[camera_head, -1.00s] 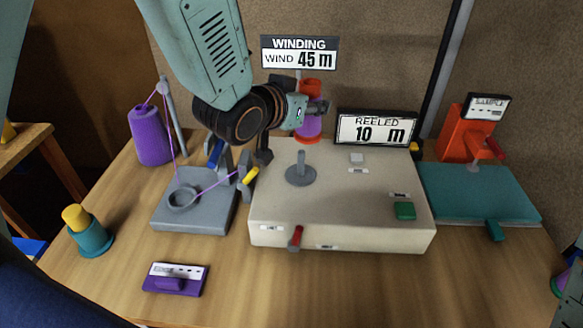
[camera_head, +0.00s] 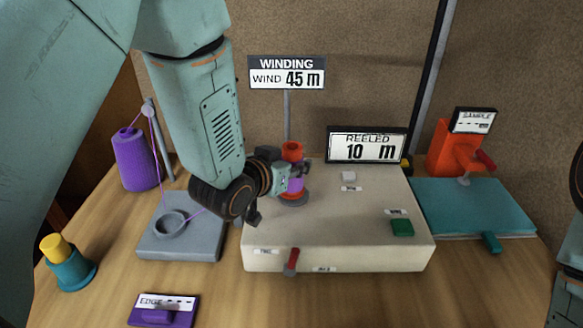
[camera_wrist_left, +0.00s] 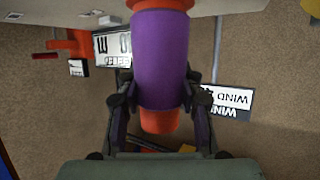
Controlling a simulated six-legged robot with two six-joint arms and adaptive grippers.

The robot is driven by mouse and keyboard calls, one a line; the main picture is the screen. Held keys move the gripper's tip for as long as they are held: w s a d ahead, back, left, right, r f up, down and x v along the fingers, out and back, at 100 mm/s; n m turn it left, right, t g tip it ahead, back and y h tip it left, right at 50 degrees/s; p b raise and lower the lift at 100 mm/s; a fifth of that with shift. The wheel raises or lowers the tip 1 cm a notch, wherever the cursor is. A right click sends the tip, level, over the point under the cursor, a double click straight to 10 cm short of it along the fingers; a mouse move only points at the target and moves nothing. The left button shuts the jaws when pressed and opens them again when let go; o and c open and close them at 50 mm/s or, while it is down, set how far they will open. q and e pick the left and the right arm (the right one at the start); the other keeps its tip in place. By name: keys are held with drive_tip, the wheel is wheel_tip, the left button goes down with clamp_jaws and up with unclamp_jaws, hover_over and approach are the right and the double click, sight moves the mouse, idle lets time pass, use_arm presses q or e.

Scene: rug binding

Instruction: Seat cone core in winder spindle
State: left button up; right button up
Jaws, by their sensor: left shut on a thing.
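The cone core (camera_head: 296,185), purple in the middle with orange-red ends, stands roughly upright over the winder spindle's grey base disc (camera_head: 296,202). The spindle's post is hidden, so I cannot tell whether the core is fully seated. My left gripper (camera_head: 287,178) is shut on the core from the left side. In the left wrist view the core (camera_wrist_left: 160,60) lies between the two fingers of the gripper (camera_wrist_left: 160,104). My right gripper is not in view.
The winder box (camera_head: 340,228) has a red lever (camera_head: 291,262) in front and a green button (camera_head: 402,228) at right. The WINDING sign (camera_head: 287,73) and REELED sign (camera_head: 367,146) stand behind. A grey yarn stand (camera_head: 180,244) is left; a teal board (camera_head: 480,208) is right.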

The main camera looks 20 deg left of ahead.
use_arm(q)
drive_tip(key=shift+w+d+f, duration=0.1)
drive_tip(key=shift+f, duration=0.3)
drive_tip(key=shift+w+d, duration=0.15)
drive_tip(key=shift+d, duration=0.05)
drive_tip(key=shift+a+f, duration=0.15)
drive_tip(key=shift+a, duration=0.1)
drive_tip(key=o, duration=0.8)
drive_tip(key=shift+s, duration=0.2)
drive_tip(key=o, duration=0.4)
drive_tip(key=shift+w+d, duration=0.15)
drive_tip(key=shift+c, duration=0.2)
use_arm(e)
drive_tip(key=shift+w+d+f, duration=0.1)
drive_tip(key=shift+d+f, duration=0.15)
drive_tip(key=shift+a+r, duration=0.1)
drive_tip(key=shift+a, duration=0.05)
use_arm(q)
drive_tip(key=shift+s+a+r, duration=0.2)
drive_tip(key=shift+r, duration=0.1)
drive_tip(key=p+v, duration=0.7)
drive_tip(key=v, duration=0.4)
drive_tip(key=shift+s+p, duration=0.3)
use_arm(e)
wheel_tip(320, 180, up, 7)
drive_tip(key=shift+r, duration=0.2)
